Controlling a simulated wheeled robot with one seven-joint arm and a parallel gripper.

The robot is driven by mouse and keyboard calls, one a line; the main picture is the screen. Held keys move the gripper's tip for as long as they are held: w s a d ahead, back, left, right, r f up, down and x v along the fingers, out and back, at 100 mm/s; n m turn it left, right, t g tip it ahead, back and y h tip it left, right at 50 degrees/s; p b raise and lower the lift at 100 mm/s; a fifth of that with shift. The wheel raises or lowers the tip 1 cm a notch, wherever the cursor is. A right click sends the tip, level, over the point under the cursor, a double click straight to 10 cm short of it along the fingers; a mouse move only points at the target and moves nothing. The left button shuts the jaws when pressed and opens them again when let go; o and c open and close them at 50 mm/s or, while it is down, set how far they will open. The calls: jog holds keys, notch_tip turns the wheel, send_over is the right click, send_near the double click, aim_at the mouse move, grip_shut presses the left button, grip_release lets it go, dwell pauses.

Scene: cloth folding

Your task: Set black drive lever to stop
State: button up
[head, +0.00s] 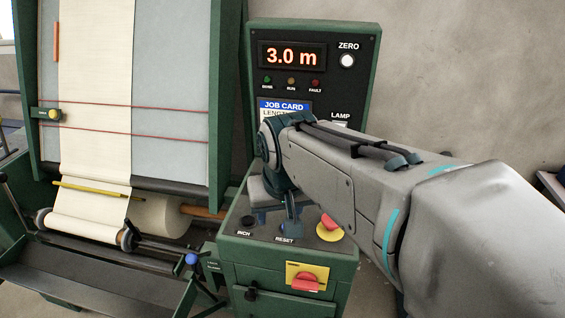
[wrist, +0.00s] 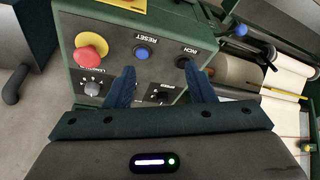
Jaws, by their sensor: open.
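The green control box (head: 288,245) stands at the centre of the head view, and its dark top panel also fills the wrist view (wrist: 105,62). My gripper (wrist: 159,70) is open and empty over this panel, its blue fingers apart on either side of the black control marked SPEED (wrist: 160,97). In the head view my gripper (head: 291,226) points down near the RESET label and covers part of the panel. A small black knob (head: 250,294) sits on the box's front at lower left; I cannot tell whether it is the drive lever. No lever is clearly marked as drive or stop.
The panel carries a red mushroom button (wrist: 90,52), blue RESET button (wrist: 142,53) and black INCH button (head: 246,220). A red switch (head: 306,280) is on the front. The display (head: 292,56) reads 3.0 m. The cloth machine (head: 98,110) with a blue-knobbed lever (head: 191,259) stands left.

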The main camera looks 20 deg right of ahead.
jog(key=w+d+r+m+h+b, duration=0.1)
jog(key=w+d+r+m+b, duration=0.1)
jog(key=w+d+m, duration=0.35)
jog(key=w+d+r+m+h+b, duration=0.1)
jog(key=w+d+m+b, duration=0.1)
jog(key=w+d, duration=0.65)
jog(key=w+f, duration=0.2)
jog(key=f, duration=0.2)
jog(key=w+f, duration=0.2)
jog(key=f, duration=0.2)
jog(key=w+f, duration=0.2)
jog(key=f, duration=0.2)
jog(key=shift+w, duration=0.35)
jog(key=shift+a, duration=0.1)
